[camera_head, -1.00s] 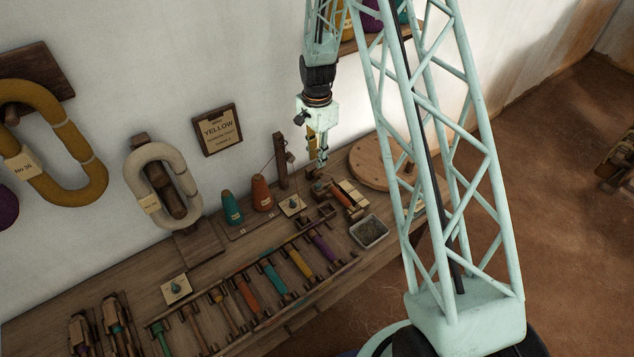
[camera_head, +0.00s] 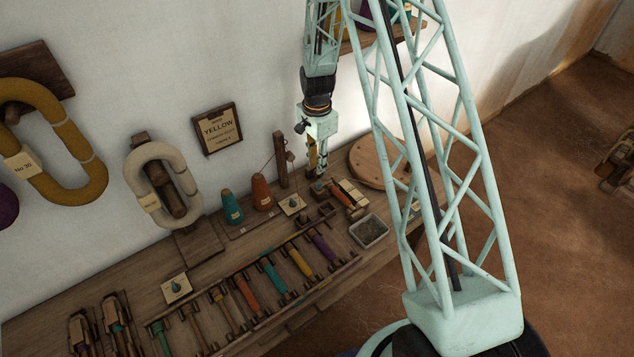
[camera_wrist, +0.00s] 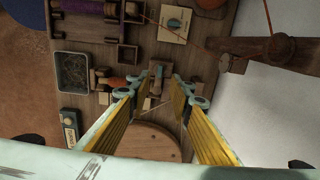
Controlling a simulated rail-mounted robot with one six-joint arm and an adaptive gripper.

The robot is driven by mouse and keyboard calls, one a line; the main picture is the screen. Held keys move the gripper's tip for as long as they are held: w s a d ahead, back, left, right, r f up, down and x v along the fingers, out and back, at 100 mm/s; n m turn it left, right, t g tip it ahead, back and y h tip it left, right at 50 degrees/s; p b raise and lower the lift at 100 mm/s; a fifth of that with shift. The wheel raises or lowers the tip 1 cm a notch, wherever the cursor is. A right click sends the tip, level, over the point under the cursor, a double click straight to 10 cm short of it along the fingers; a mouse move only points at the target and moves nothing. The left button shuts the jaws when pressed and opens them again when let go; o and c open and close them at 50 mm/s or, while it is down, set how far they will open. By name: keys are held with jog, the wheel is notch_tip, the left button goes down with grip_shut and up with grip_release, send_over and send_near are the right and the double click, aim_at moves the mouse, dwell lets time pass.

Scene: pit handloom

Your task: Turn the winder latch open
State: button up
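The winder (camera_head: 341,196) is a small wooden device with an orange bobbin, on the bench near its right end. In the wrist view its orange bobbin (camera_wrist: 111,82) lies left of my fingers. A small wooden upright piece (camera_wrist: 157,72), which looks like the winder latch, shows just beyond the gap between the fingertips. My gripper (camera_wrist: 166,90) is open and empty, its yellow-padded fingers spread apart. In the head view my gripper (camera_head: 318,172) points down just above the winder's back end; contact cannot be told there.
A wooden post (camera_head: 281,160) stands close left of my gripper. A round wooden board (camera_head: 377,163) lies to the right. A small tray (camera_head: 369,231) sits in front. A rack of coloured bobbins (camera_head: 270,277) lies front left.

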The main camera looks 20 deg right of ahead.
aim_at(317, 184)
jog(key=shift+f, duration=5.15)
grip_shut()
